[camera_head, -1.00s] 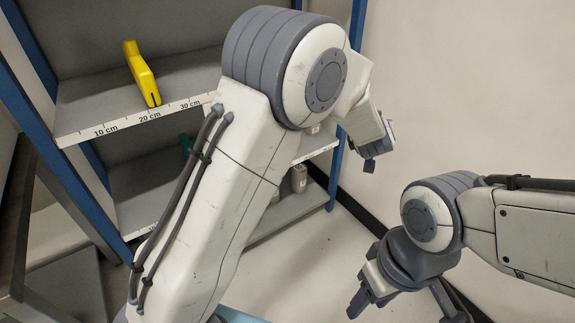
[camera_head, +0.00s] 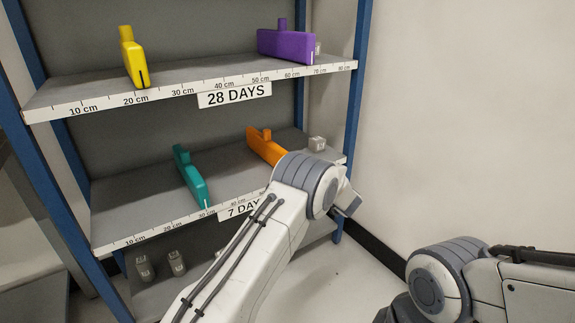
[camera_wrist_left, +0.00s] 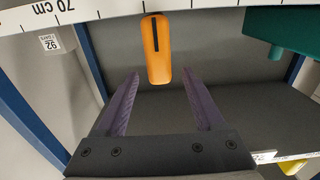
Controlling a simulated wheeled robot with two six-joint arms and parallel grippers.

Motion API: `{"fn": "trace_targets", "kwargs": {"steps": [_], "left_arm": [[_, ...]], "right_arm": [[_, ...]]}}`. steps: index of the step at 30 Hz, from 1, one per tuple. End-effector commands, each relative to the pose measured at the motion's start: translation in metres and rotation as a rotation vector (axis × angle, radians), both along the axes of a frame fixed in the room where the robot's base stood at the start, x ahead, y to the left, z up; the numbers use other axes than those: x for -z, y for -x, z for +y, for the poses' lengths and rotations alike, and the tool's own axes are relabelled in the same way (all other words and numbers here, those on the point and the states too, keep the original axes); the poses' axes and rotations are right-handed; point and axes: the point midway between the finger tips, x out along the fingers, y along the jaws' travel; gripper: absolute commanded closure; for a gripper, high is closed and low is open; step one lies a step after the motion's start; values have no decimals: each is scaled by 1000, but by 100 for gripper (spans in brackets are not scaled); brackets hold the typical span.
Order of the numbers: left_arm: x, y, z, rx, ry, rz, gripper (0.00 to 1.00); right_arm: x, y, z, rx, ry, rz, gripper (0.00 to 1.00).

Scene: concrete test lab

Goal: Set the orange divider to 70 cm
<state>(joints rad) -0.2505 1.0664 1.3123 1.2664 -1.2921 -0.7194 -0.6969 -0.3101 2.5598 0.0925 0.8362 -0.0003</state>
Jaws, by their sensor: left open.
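The orange divider (camera_head: 264,146) stands on the middle shelf, right of the teal divider (camera_head: 188,180). My left forearm hides its front end and the scale there in the head view. In the left wrist view the orange divider (camera_wrist_left: 158,62) shows its rounded front end with a black line, and the 70 cm label (camera_wrist_left: 62,10) lies to its left. My left gripper (camera_wrist_left: 161,77) is open, its two fingers apart on either side of the divider's near end; I cannot tell whether they touch it. My right gripper is out of view, below the head picture.
A yellow divider (camera_head: 133,58) and a purple divider (camera_head: 286,46) stand on the upper shelf (camera_head: 190,76), signed 28 DAYS. A small grey cube (camera_head: 317,144) sits right of the orange divider. Grey blocks (camera_head: 177,262) stand on the bottom shelf. A blue post (camera_head: 357,110) bounds the right side.

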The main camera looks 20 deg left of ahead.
Motion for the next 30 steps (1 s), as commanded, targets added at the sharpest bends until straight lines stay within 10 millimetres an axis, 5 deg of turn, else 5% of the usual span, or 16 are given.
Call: {"fn": "trace_targets", "kwargs": {"steps": [9, 19, 20, 25, 30], "left_arm": [[2, -26, 34, 0, 1, -1, 30], [0, -29, 37, 2, -1, 1, 30], [0, -29, 37, 2, -1, 1, 34], [0, -29, 37, 2, -1, 1, 99], [0, -29, 37, 2, -1, 1, 100]], "right_arm": [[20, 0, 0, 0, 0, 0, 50], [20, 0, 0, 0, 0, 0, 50], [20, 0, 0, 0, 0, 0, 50], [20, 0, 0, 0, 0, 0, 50], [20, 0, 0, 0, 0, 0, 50]]}}
